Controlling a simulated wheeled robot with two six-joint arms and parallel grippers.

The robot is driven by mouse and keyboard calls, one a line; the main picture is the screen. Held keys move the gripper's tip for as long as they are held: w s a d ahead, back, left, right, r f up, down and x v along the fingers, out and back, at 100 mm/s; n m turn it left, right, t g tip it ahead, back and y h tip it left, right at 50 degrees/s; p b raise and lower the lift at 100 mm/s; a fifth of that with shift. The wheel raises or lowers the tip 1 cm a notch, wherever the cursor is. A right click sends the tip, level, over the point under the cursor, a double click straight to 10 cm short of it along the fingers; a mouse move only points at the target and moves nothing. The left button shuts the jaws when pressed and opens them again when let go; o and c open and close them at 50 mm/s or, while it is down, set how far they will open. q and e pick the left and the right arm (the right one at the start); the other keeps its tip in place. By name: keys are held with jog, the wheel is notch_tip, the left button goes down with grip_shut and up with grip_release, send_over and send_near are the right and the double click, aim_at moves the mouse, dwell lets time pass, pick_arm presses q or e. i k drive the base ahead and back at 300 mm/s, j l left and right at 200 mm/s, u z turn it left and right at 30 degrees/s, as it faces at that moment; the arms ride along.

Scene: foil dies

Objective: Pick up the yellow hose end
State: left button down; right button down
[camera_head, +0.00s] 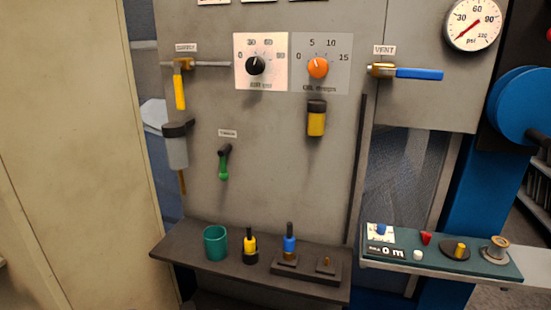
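The yellow hose end (250,245) stands upright on the dark shelf (190,248). It has a yellow middle, a dark top and a black base. It stands between a teal cup (215,243) on its left and a blue hose end (290,243) on its right. The blue one stands upright on a dark block (284,262) that also carries a short bare brass peg (326,263). Neither of my grippers is in view.
Above the shelf is a grey panel with a black knob (255,65), an orange knob (317,68), a yellow-handled valve (180,85), a green lever (224,165) and a yellow-and-black bowl (316,122). A green-topped console (440,255) juts out at right. The shelf's front left is clear.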

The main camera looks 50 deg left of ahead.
aim_at(250, 241)
jog(key=u, duration=1.7)
